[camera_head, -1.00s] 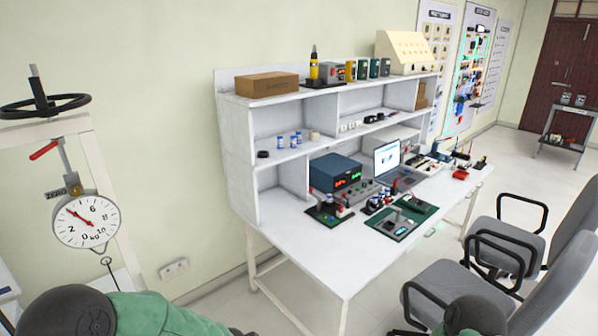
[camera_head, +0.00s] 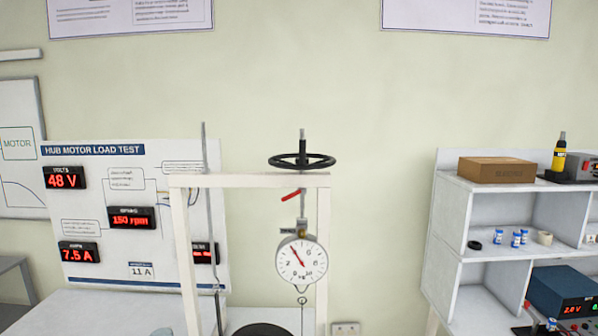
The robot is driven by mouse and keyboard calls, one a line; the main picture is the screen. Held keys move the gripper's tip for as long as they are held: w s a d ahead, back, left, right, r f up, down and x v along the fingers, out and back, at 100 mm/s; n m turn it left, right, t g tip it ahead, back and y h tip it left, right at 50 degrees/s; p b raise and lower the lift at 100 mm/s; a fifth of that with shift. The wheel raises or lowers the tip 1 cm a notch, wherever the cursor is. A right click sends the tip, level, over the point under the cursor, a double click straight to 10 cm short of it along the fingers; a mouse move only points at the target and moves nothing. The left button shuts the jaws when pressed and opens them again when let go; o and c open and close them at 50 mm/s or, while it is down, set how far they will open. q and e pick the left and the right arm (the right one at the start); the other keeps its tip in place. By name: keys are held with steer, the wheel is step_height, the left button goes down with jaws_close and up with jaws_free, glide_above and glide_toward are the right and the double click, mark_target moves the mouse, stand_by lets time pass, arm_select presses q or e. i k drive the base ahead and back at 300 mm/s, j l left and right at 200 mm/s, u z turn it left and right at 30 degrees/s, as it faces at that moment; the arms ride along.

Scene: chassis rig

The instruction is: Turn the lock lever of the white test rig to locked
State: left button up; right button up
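The white test rig (camera_head: 250,181) stands at the centre as an upright frame with a black handwheel (camera_head: 302,161) on top. A red lever (camera_head: 291,195) sits under the crossbar, beside the threaded rod, and slants down to the left. A round dial gauge (camera_head: 301,260) hangs below it, with a red needle and a hook underneath. A black round part shows at the bottom of the frame, cut off by the picture edge. Neither of my grippers is in view.
A panel (camera_head: 135,165) titled HUB MOTOR LOAD TEST, with red readouts of 48 V, 150 rpm and 7.5 A, stands behind the rig on the left. White shelves (camera_head: 447,230) with a cardboard box (camera_head: 497,169) and small items stand on the right. Bare wall lies between.

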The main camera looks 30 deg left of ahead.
mark_target(301, 192)
steer(key=u, duration=1.1)
